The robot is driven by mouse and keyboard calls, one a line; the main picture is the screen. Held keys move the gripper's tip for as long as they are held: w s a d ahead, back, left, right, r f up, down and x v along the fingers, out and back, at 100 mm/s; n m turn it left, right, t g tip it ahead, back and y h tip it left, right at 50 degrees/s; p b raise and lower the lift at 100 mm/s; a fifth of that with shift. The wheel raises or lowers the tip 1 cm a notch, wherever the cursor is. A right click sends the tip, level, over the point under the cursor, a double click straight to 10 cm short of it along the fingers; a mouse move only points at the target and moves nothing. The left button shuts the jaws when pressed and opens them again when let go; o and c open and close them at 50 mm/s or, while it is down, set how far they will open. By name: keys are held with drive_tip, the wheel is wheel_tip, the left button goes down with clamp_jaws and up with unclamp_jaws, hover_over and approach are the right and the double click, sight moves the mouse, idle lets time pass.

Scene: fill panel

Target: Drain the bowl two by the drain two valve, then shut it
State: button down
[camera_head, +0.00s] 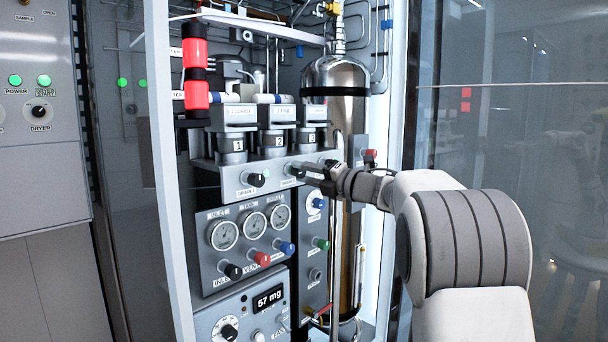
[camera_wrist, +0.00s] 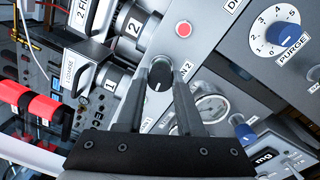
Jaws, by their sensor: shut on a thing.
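My gripper (camera_head: 297,171) is at the grey panel, at the drain two position beside the drain two label. In the wrist view its two fingers (camera_wrist: 161,74) are shut on a black knob with a white pointer line, the drain two valve (camera_wrist: 159,77). The fingers sit on either side of the knob. In the head view the gripper hides most of that knob. Bowl two (camera_head: 275,141), a metal bowl with a 2 tag, is above and left of the gripper; it also shows in the wrist view (camera_wrist: 135,30). What is inside the bowl cannot be seen.
The black drain one knob (camera_head: 257,180) is left of my gripper. Bowl one (camera_head: 232,145) and bowl three (camera_head: 308,136) flank bowl two. Gauges (camera_head: 253,225) and coloured knobs lie below. A tall metal cylinder (camera_head: 337,80) stands close behind, and the white cabinet frame (camera_head: 388,150) is at right.

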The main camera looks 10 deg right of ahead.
drive_tip(key=shift+f, duration=0.1)
drive_tip(key=c, duration=0.6)
unclamp_jaws()
drive_tip(key=shift+o, duration=0.2)
drive_tip(key=shift+d, duration=0.1)
drive_tip(key=r+p+v, duration=0.1)
drive_tip(key=v, duration=1.6)
drive_tip(key=shift+s+f+p, duration=0.15)
drive_tip(key=shift+f+p, duration=0.2)
drive_tip(key=shift+f, duration=0.05)
drive_tip(key=shift+d, duration=0.1)
